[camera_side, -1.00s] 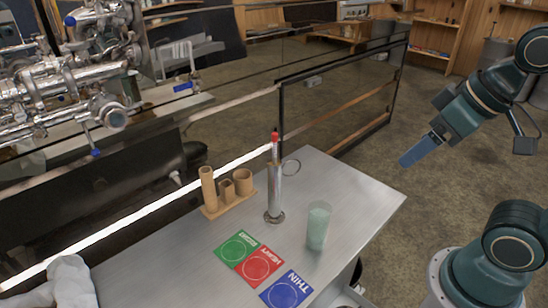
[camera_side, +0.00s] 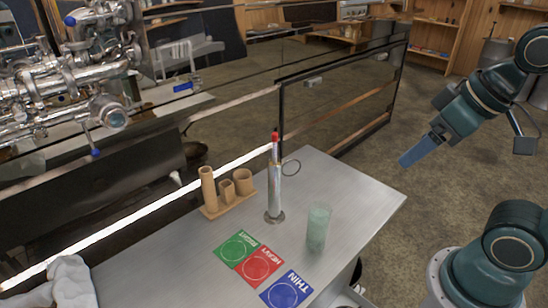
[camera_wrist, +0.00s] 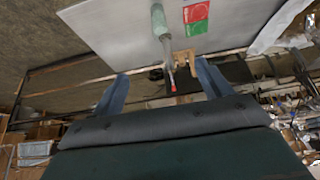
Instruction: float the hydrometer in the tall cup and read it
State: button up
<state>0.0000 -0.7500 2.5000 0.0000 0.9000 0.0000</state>
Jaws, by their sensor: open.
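The tall metal cup (camera_side: 274,198) with a ring handle stands upright on the steel table. The hydrometer (camera_side: 275,142) stands upright in it, its red-tipped stem rising above the rim; its lower part is hidden, and I cannot tell whether it floats. No scale reading is legible. In the wrist view, the red tip (camera_wrist: 172,87) shows between the fingers, with the cup beyond. My gripper (camera_side: 410,158) is open and empty, off to the right of the cup and above table height; its two fingers also show in the wrist view (camera_wrist: 161,72).
A frosted greenish glass (camera_side: 318,230) stands right of the cup. Green (camera_side: 237,247), red (camera_side: 259,268) and blue (camera_side: 286,291) cards lie in front. A wooden rack (camera_side: 227,202) with wooden holders stands left. A white cloth (camera_side: 72,283) lies lower left. The table's right end is clear.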

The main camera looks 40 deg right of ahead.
dwell(0.6)
jog(key=o, duration=0.5)
jog(key=w+f+n+y, duration=0.6)
jog(key=w+f+n, duration=0.2)
jog(key=w+f, duration=0.45)
jog(key=w+d+f+m+t, duration=0.2)
jog(key=w+d+t, duration=0.3)
jog(key=d, duration=0.3)
jog(key=shift+w+d+f+t+y, duration=0.35)
jog(key=shift+f+t, duration=0.2)
jog(key=shift+t, duration=0.15)
jog(key=shift+w+a, duration=0.1)
jog(key=shift+a, duration=0.05)
